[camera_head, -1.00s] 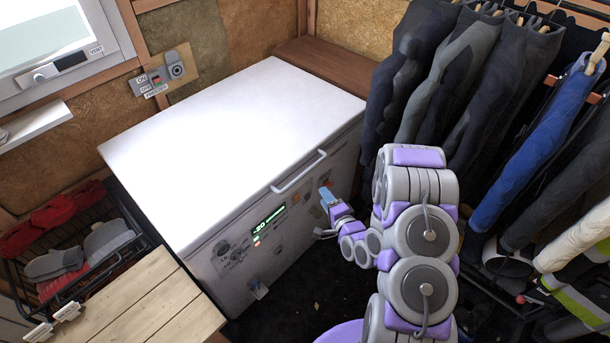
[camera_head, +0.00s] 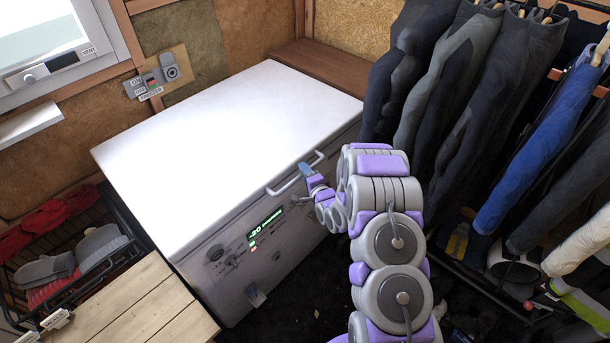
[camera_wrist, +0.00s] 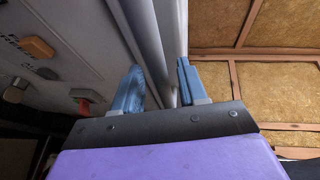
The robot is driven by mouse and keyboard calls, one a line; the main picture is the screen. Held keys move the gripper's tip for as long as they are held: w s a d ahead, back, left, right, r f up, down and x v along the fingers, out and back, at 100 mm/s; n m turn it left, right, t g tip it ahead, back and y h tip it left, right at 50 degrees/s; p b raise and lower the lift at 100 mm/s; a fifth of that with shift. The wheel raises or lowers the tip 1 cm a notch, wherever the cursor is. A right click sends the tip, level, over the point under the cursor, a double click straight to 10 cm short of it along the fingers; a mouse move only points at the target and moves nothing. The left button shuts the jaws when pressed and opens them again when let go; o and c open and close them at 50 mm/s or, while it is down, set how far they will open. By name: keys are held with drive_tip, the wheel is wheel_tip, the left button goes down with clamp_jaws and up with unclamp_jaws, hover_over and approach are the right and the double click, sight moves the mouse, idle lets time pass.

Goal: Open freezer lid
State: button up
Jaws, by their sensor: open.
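The white chest freezer stands in the middle of the head view with its flat lid (camera_head: 225,150) shut. A pale bar handle (camera_head: 285,184) sits on the lid's front edge. My gripper (camera_head: 306,170) is at the right part of this handle. In the wrist view my gripper (camera_wrist: 158,88) is open, with one blue finger on each side of the light handle bar (camera_wrist: 155,50). The bar runs between the fingers; I cannot tell whether either finger touches it. The freezer's front (camera_wrist: 55,60) shows at the left of the wrist view.
A wooden bench top (camera_head: 145,305) and a wire basket (camera_head: 70,265) with gloves stand left of the freezer. Dark garments (camera_head: 450,90) hang close on the right. A switch panel (camera_head: 155,78) is on the wall behind. Dark floor lies in front.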

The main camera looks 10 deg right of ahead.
drive_tip(key=shift+a, duration=0.75)
drive_tip(key=shift+d, duration=0.45)
drive_tip(key=c, duration=0.6)
clamp_jaws()
drive_tip(key=shift+a+f, duration=0.1)
